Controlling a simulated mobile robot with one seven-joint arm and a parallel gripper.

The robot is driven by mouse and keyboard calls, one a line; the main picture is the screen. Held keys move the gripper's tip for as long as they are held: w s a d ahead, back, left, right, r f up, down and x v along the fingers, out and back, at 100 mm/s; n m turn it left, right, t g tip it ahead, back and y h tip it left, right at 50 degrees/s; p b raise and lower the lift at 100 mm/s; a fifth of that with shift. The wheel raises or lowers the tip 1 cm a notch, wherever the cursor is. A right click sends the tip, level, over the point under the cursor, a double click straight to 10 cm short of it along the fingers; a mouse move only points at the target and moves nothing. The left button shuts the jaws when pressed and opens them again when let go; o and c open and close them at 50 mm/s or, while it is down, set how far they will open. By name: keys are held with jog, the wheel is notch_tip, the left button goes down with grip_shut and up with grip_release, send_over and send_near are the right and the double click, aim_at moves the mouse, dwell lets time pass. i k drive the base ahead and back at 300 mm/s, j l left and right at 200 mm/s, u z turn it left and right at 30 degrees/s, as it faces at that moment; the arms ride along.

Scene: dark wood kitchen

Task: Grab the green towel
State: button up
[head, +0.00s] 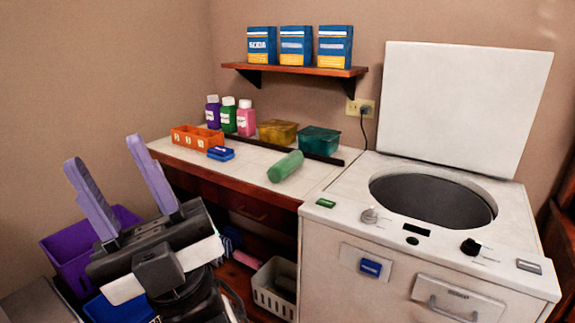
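A green rolled cylinder (285,166), which looks like the rolled green towel, lies on the white tiled counter near its right front edge. My gripper (106,150) is at the lower left, in front of the counter. Its two purple fingers point up and are spread wide apart with nothing between them. The gripper is apart from the green roll, which lies to its right.
On the counter are an orange box (196,138), a blue item (221,153), bottles (246,118), a yellow container (278,132) and a teal container (319,141). The open-lidded washer (340,222) stands right. A purple bin (62,246) and a white basket (268,295) sit low.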

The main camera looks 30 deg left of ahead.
aim_at(282, 169)
jog(key=i+j+u, duration=0.1)
jog(key=i+j, duration=0.35)
jog(key=i+j+u, duration=0.15)
jog(key=i+j, duration=0.3)
jog(key=i+j+u, duration=0.1)
jog(key=i+j, duration=0.25)
jog(key=i, duration=0.3)
